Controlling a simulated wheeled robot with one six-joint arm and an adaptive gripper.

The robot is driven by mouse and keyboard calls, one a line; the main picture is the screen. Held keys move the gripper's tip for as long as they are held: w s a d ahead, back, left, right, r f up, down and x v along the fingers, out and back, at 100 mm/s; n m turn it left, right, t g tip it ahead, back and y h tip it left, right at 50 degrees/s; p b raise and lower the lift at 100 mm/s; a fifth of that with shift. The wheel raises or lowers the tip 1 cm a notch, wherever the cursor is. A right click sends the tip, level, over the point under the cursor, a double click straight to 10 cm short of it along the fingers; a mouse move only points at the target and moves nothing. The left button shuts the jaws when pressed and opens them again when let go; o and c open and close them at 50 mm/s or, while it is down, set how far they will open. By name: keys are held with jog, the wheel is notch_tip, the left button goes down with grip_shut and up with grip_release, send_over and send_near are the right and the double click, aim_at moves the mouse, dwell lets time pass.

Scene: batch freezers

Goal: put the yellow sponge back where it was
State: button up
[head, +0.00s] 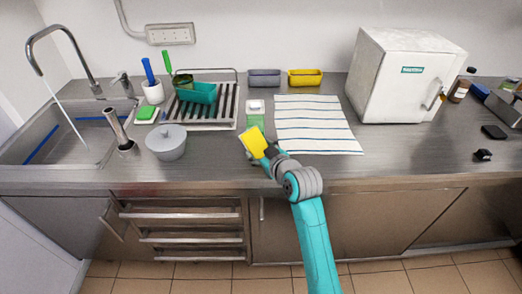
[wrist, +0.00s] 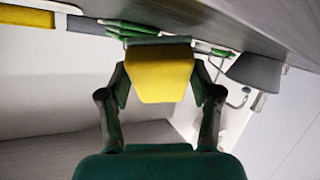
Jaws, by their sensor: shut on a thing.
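The yellow sponge (head: 251,143) is held in my gripper (head: 266,150) above the front part of the steel counter, left of the striped cloth. In the wrist view the sponge (wrist: 158,72) sits between the two fingers of my gripper (wrist: 160,88), with its broad yellow face toward the camera. A darker grey-green band shows along its far edge; I cannot tell whether it belongs to the sponge. The sponge is tilted and seems clear of the counter. It partly hides the counter and the near end of a green item (head: 256,122).
A striped cloth (head: 315,125) lies right of the sponge. Grey (head: 264,78) and yellow (head: 305,78) trays stand behind. A white freezer (head: 393,75) is right.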

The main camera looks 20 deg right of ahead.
jog(key=o, duration=1)
jog(key=shift+f, duration=0.1)
jog(key=shift+s, duration=0.1)
jog(key=v, duration=1.2)
